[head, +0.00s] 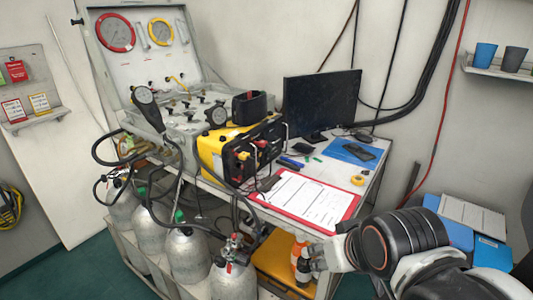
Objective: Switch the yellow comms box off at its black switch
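The yellow comms box (213,147) stands on the table left of the monitor. Its black front panel (262,157) faces right and toward me, with knobs, a red part and cables on it. I cannot pick out the black switch or its position at this size. A black item (250,107) rests on top of the box. My gripper (314,258) is at the lower right, in front of the table's front edge, below and right of the box and well apart from it. Its fingers are small and partly hidden by my arm, so their opening is unclear.
A red-edged clipboard (310,198) lies at the table's front, near my gripper. Tape (358,180), pens and a blue folder (350,152) lie behind it. A monitor (320,100) stands at the back. Grey gas cylinders (188,255) with hoses crowd the left front. An orange bottle (299,250) stands below.

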